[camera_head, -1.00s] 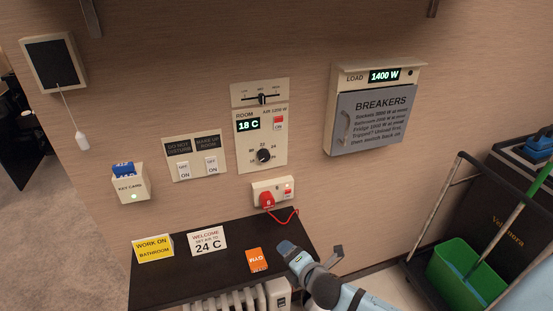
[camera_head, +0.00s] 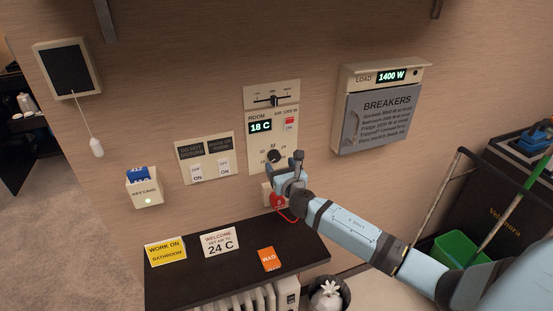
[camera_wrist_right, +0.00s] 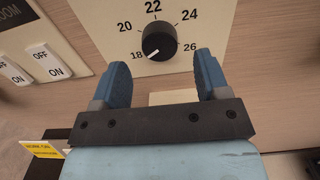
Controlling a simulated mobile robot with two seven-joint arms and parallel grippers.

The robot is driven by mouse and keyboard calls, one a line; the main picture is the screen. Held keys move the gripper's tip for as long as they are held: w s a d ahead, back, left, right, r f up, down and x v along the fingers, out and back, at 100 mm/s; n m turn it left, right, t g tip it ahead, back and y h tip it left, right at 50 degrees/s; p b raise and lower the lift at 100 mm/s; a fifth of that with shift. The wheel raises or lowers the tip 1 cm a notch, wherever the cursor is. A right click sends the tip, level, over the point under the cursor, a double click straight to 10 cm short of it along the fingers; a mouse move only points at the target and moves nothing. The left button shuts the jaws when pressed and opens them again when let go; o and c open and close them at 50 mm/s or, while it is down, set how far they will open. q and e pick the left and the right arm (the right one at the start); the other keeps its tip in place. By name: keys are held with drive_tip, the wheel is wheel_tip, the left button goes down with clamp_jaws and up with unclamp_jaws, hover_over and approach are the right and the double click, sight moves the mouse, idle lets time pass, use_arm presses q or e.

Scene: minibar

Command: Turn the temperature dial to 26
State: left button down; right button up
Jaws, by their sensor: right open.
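The temperature dial is a round black knob (camera_head: 274,157) low on the cream room panel (camera_head: 259,142); the display (camera_head: 260,127) above it reads 18 C. In the right wrist view the dial (camera_wrist_right: 160,41) has printed marks 18, 20, 22, 24 and 26 around it, and its white pointer is at 18. My right gripper (camera_head: 287,165) is in front of the wall just below and right of the dial. In the wrist view its two blue fingers (camera_wrist_right: 162,75) are apart, with the dial beyond and between their tips, not visibly touched. My left gripper is not in view.
The red plug (camera_head: 279,201) and its outlet sit below the panel, partly hidden by my right gripper. A dark shelf (camera_head: 210,281) holds small signs below.

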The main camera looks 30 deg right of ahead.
sight(276, 159)
drive_tip(key=shift+x, duration=1.8)
drive_tip(key=c, duration=0.9)
drive_tip(key=shift+m, duration=0.3)
